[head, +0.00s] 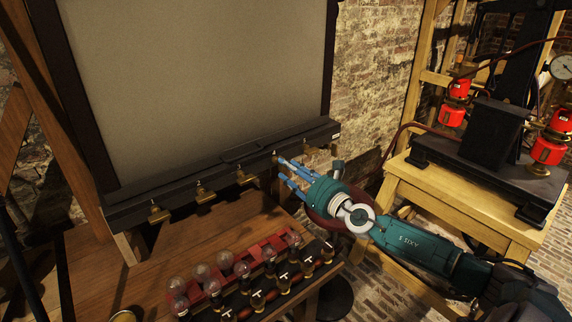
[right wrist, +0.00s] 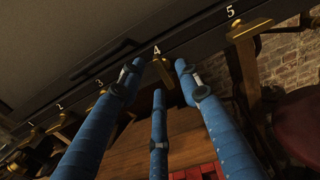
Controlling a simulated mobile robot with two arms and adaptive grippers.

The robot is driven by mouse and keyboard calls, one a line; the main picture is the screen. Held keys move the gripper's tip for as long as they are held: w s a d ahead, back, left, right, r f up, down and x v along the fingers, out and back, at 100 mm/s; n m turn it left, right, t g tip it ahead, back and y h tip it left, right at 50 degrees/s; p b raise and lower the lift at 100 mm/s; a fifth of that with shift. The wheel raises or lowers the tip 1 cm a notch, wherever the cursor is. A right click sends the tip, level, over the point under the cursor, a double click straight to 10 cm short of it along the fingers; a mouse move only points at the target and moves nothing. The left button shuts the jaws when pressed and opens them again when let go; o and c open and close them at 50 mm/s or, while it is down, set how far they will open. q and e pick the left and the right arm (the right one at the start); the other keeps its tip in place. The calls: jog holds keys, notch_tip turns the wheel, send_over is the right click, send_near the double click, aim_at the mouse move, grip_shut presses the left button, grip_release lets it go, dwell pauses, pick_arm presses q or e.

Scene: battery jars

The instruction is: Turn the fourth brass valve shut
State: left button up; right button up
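The fourth brass valve (right wrist: 163,72) hangs under the label 4 on the dark rail (head: 225,165). In the right wrist view its handle looks angled downward, but its exact turn is hard to judge. My right gripper (right wrist: 158,78) has its blue fingers spread, with two fingertips on either side of this valve and the third below. I cannot tell whether any finger touches it. In the head view the right gripper (head: 284,170) reaches the rail from the right and partly hides the fourth valve. My left gripper is out of view.
The fifth valve (right wrist: 249,29) is to the right, its handle lying crosswise. The third valve (head: 244,177) and others hang to the left. Below, a red rack (head: 258,245) of glass bulbs stands on the wooden bench (head: 90,255). A wooden table (head: 450,200) stands right.

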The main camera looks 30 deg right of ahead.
jog(key=shift+w+a+f, duration=0.1)
jog(key=shift+w+a, duration=0.05)
jog(key=shift+w, duration=0.8)
grip_shut()
